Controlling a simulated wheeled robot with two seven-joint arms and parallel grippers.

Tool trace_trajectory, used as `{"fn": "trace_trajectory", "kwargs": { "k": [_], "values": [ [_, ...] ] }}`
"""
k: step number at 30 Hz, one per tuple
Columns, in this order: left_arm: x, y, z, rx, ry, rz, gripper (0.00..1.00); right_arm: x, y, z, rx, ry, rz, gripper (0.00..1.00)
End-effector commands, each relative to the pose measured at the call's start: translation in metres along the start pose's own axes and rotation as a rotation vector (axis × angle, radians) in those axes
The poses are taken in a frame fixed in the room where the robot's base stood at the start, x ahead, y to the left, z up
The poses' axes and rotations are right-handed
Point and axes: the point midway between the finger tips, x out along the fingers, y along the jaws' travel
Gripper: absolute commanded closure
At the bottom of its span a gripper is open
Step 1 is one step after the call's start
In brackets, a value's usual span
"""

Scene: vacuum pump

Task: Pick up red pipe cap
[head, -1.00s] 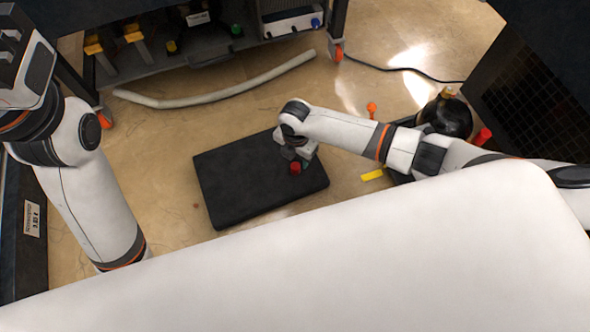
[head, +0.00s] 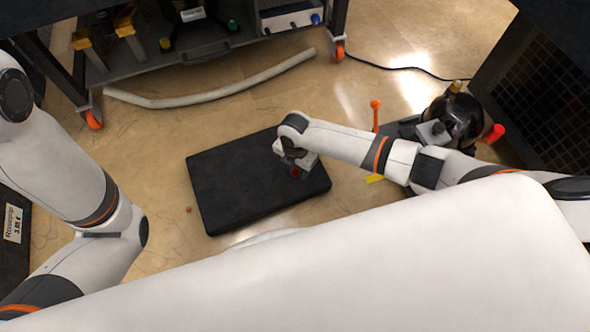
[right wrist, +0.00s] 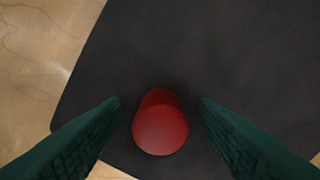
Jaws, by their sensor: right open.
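The red pipe cap (head: 295,172) is on the black mat (head: 235,190), near its right part. In the right wrist view the cap (right wrist: 160,128) is a red rounded piece between two green fingers, with dark gaps on both sides. My right gripper (head: 302,161) is over the cap and hides part of it in the head view. It is open, with its fingertips (right wrist: 160,103) apart on either side of the cap. My left arm shows at the left of the head view, but its gripper is not in the picture.
A pale hose (head: 215,90) lies on the floor behind the mat. A wheeled cart (head: 200,50) stands at the back. To the right are a black round pump part (head: 458,115), a red-ended piece (head: 496,132), an orange-topped rod (head: 375,104) and a yellow piece (head: 375,178).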

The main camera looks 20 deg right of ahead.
Motion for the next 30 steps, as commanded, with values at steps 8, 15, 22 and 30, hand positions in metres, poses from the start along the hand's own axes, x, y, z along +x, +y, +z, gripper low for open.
{"fn": "trace_trajectory", "kwargs": {
  "k": [8, 15, 22, 30],
  "values": [
    [0.001, 0.000, 0.000, 0.000, 0.000, 0.000, 1.00, -0.001, 0.000, 0.000, 0.000, 0.000, 0.000, 0.63],
    [0.001, 0.000, 0.000, 0.000, 0.000, 0.000, 1.00, -0.001, 0.000, 0.000, 0.000, 0.000, 0.000, 0.93],
    [0.001, 0.000, 0.000, 0.000, -0.001, 0.000, 1.00, -0.001, 0.000, 0.000, 0.000, 0.000, 0.000, 0.93],
    [0.003, 0.003, -0.006, -0.003, 0.013, 0.007, 1.00, -0.014, 0.000, 0.000, -0.001, 0.000, -0.001, 0.93]
  ]
}}
